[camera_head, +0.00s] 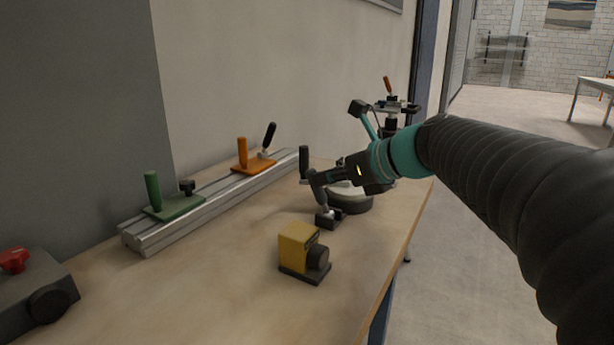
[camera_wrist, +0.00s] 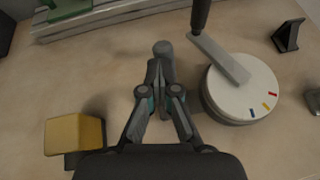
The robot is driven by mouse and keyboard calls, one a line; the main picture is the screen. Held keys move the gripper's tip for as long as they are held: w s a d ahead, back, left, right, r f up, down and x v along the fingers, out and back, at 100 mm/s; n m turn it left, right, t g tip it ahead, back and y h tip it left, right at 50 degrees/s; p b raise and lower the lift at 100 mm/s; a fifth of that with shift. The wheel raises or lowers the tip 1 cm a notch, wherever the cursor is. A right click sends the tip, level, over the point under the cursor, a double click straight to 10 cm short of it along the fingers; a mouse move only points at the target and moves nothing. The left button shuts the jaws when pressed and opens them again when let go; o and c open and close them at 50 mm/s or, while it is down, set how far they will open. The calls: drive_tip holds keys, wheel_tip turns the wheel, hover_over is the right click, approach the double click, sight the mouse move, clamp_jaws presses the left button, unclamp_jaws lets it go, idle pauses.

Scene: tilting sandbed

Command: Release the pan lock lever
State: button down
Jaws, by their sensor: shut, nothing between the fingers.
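A grey lever (camera_head: 318,187) rises, tilted, from a small black block (camera_head: 328,217) on the bench. It looks like the pan lock lever, though no label can be read. Its rounded grey end (camera_wrist: 163,49) shows in the wrist view just beyond my fingertips. My gripper (camera_wrist: 157,72) is shut and empty, with its tips at or very close to the lever; I cannot tell whether they touch. My gripper (camera_head: 325,177) hides part of the lever in the head view. A white round dial (camera_wrist: 243,92) with coloured marks and a black-handled crank arm (camera_wrist: 221,58) stands to the right.
A yellow block (camera_head: 297,243) with a black knob stands in front. A metal rail (camera_head: 205,211) carries a green carriage (camera_head: 174,207) and an orange carriage (camera_head: 253,166). Bench space between rail and yellow block is clear.

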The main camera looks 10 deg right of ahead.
drive_tip(key=shift+r, duration=0.1)
drive_tip(key=s+d+r, duration=0.2)
drive_tip(key=r, duration=0.3)
drive_tip(key=s+d+r+p, duration=0.1)
drive_tip(key=s+d+r, duration=0.1)
drive_tip(key=r, duration=0.4)
drive_tip(key=shift+s+d, duration=0.15)
drive_tip(key=shift+s, duration=0.7)
